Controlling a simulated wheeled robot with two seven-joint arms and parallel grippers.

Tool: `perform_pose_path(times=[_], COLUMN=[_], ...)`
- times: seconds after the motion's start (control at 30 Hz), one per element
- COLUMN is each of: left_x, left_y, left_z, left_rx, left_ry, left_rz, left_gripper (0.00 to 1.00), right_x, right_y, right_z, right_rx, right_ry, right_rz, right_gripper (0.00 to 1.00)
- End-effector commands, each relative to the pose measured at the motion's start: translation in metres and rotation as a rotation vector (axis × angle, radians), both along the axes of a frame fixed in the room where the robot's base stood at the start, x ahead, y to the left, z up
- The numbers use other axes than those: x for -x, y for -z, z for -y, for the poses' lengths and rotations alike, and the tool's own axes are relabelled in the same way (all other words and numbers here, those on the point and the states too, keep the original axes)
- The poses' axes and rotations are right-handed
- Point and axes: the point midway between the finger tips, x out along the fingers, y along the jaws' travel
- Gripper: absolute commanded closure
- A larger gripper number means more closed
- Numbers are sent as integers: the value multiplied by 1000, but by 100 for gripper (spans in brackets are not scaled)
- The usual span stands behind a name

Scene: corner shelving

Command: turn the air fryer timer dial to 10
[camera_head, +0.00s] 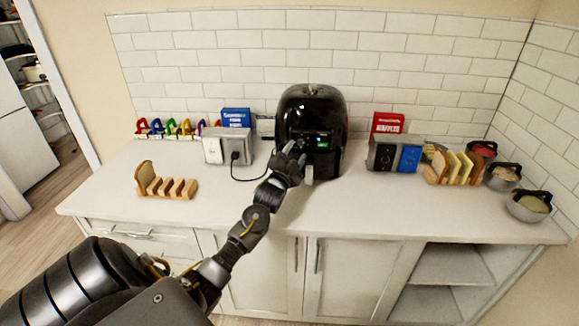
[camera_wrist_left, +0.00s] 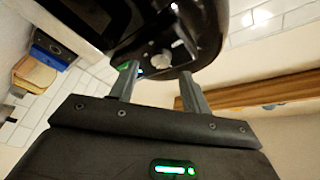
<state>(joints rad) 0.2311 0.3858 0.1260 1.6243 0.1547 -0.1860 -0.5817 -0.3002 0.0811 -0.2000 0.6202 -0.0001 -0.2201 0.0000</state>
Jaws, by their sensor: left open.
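The black air fryer (camera_head: 312,104) stands against the tiled wall in the middle of the counter. A green-lit spot shows on its front. My left gripper (camera_head: 290,154) is in front of the air fryer's front panel, at its left side. In the left wrist view the light round dial (camera_wrist_left: 160,61) sits on the fryer's dark panel. The open fingers of my left gripper (camera_wrist_left: 158,74) point at the panel, one on each side of the dial. I cannot tell whether they touch it. The dial's markings are not readable. My right gripper is not in view.
A toaster (camera_head: 228,146) with a cord stands left of the fryer, and a bread rack (camera_head: 165,184) lies farther left. At right are another toaster (camera_head: 394,154), a second bread rack (camera_head: 454,167) and several bowls. The counter (camera_head: 385,205) is clear in front.

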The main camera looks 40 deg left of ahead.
Motion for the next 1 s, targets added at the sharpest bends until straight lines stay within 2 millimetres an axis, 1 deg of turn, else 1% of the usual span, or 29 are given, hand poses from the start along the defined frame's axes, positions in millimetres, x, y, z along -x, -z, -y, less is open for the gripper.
perform_pose_path(times=[0.03,0.2,0.3,0.4,0.57,1.0], left_x=[11,42,56,66,72,72], left_y=[8,13,16,17,16,16], left_z=[4,14,19,22,24,24], left_rx=[-1,0,0,0,0,0], left_ry=[1,2,1,1,1,1], left_rz=[-2,-1,-2,-1,-1,-1], left_gripper=[52,52,52,52,52,52], right_x=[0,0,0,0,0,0], right_y=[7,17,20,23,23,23], right_z=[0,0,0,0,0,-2], right_rx=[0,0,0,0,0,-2], right_ry=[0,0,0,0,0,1], right_rz=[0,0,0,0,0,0], right_gripper=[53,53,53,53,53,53])
